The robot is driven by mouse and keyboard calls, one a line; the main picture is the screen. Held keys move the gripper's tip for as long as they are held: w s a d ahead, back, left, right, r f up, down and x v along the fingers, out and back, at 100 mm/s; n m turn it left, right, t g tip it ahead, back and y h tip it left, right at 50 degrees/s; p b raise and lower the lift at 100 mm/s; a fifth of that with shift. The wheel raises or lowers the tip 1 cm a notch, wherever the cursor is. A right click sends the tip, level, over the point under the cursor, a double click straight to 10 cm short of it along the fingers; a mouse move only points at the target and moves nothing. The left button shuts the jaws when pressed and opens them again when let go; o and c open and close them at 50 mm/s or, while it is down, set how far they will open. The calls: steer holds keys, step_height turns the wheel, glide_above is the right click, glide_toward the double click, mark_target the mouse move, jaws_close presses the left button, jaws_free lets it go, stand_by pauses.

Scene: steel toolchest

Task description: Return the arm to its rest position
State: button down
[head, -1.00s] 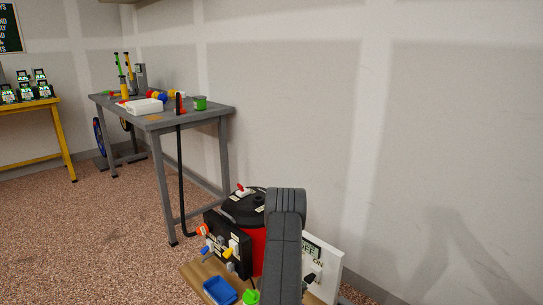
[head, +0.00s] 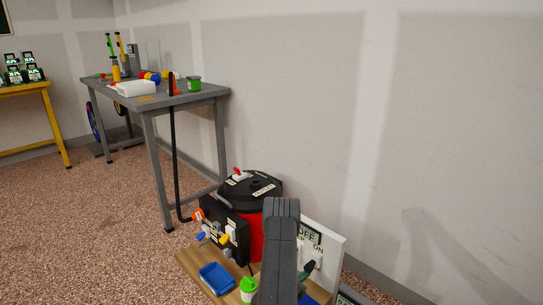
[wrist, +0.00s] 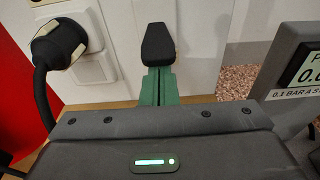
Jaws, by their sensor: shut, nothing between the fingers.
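My arm (head: 281,250) rises at the bottom centre of the head view, in front of a red tank with a black lid (head: 252,190). My gripper (wrist: 158,45) shows in the wrist view with its green fingers and black tips together and nothing between them. It points toward a white panel (wrist: 205,40); whether it touches the panel I cannot tell. In the head view, a dark green part of it shows just right of the arm, before the white panel with a display (head: 325,245). The rest is hidden by the arm.
A black plug with a cord (wrist: 60,45) sits left of my fingers. A grey gauge box (wrist: 305,75) stands at right. A wooden board (head: 195,262) carries a blue tray (head: 217,279) and green-lidded container (head: 248,288). A grey workbench (head: 150,105) stands behind; floor at left is clear.

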steer(key=shift+f+t+h+b, duration=0.45)
steer(key=shift+t+h+b, duration=0.05)
steer(key=shift+a, duration=0.1)
